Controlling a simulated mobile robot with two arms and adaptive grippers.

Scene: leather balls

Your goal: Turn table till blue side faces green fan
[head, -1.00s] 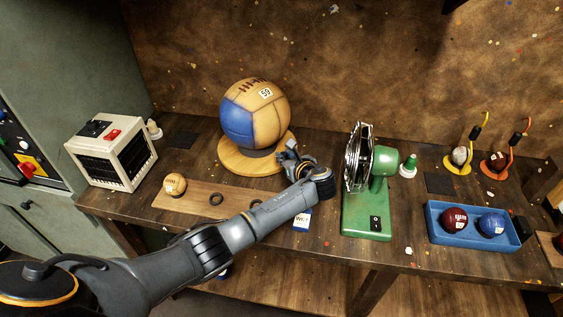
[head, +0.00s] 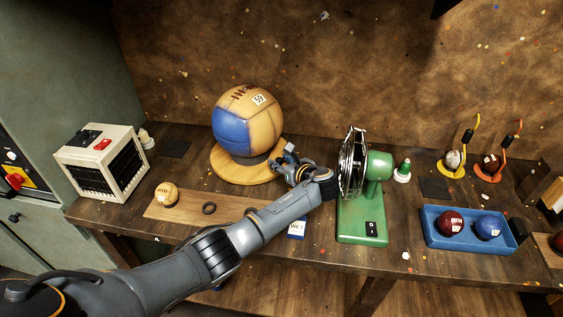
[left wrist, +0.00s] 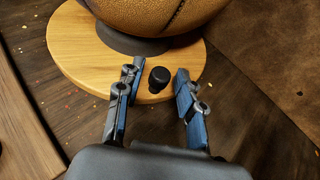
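A big tan and blue leather ball (head: 258,112) sits on a round wooden turntable (head: 228,170). Its blue panel (head: 231,127) faces the front left, away from the green fan (head: 372,190), which stands to the right. My left gripper (head: 287,162) is at the turntable's right edge. In the left wrist view, the left gripper (left wrist: 157,82) is open, with its fingers on either side of a black knob (left wrist: 159,77) on the turntable (left wrist: 75,50). The fingers appear apart from the knob. The ball's tan underside (left wrist: 150,15) shows above. My right gripper is not in view.
A white heater-like box (head: 103,162) stands at the left. A small tan ball (head: 166,194) and a dark ring (head: 209,208) lie on a board in front. A blue tray (head: 463,243) with two balls is at the right.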

